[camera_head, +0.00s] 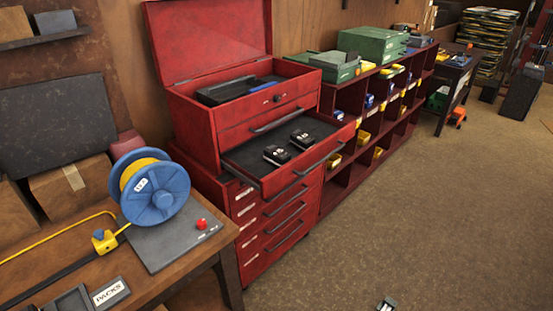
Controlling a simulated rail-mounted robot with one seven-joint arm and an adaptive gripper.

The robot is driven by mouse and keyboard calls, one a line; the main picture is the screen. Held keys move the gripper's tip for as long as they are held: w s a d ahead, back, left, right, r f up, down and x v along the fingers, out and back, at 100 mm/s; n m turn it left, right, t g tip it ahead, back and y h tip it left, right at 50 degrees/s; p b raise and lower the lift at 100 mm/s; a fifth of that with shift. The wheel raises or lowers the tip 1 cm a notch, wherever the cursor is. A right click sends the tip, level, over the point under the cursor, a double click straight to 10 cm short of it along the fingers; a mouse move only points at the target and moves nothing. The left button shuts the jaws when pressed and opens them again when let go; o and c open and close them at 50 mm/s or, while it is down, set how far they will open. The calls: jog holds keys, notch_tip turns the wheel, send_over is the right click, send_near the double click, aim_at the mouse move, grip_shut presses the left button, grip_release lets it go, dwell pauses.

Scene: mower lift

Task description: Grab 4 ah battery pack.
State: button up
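Two black battery packs lie apart in the open drawer of the red tool chest (255,165). The nearer pack (277,155) is on the left and the farther pack (302,139) is on the right. Both have small pale markings on top, too small to read, so I cannot tell which is 4 Ah. A small grey and dark piece at the bottom edge looks like the tip of my gripper (386,303). The rest of it is cut off. It is well away from the drawer, and its opening cannot be made out.
The chest's lid is up over a top tray holding a dark case (226,90). A bench (190,262) at left holds a blue reel (168,197), a red button (201,224) and a "PACKS" label (110,292). Red shelves (345,178) stand behind right. The floor (420,210) is open.

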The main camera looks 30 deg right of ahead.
jog(key=shift+o, duration=0.4)
jog(key=o, duration=0.9)
